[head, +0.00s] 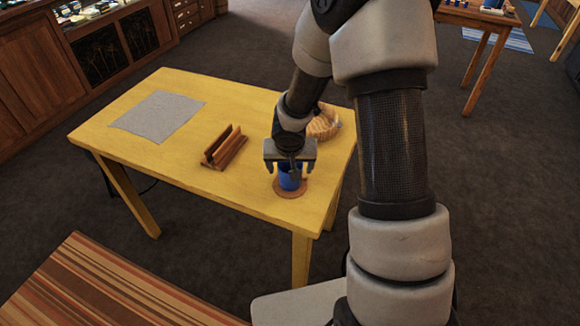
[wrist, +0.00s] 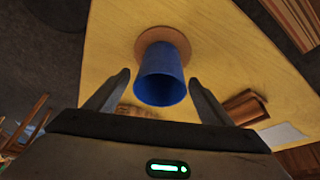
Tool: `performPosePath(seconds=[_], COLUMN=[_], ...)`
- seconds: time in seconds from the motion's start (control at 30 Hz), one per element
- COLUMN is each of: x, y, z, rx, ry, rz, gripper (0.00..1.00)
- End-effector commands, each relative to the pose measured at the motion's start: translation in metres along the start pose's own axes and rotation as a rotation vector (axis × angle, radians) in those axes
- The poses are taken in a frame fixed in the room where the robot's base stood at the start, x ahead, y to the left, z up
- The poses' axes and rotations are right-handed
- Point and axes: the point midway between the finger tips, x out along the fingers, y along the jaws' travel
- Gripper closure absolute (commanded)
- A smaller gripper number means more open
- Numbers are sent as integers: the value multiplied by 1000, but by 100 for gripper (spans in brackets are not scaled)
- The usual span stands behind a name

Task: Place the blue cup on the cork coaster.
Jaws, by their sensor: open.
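The blue cup (head: 290,180) stands upright on the round cork coaster (head: 279,191) near the right end of the yellow table. The cup (wrist: 161,76) and the coaster's brown rim (wrist: 170,34) also show in the wrist view, with part of the coaster hidden by the cup. My gripper (head: 289,170) is above the cup in the head view. In the wrist view my gripper (wrist: 158,82) is open, with one finger on each side of the cup and a visible gap to each.
On the yellow table (head: 180,100) are a brown wooden stand (head: 224,150) left of the cup, a grey cloth (head: 158,116) at the far left and a woven basket (head: 324,122) behind my gripper. A striped surface (head: 110,290) lies in front. The table's right edge is near the coaster.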

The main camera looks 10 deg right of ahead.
Motion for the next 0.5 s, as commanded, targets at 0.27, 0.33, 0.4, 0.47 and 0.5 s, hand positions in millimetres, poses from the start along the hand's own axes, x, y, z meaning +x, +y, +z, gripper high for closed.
performPosePath(seconds=[0.27, 0.33, 0.4, 0.47, 0.5], x=[-39, -56, -72, -84, -92], y=[0, 0, 0, 1, 0], z=[-4, -4, -4, -4, -4], rx=[1, 3, 1, 2, 3], ry=[3, 4, 3, 3, 3], rz=[-1, -1, 0, 0, 0], gripper=[25, 25, 25, 25, 25])
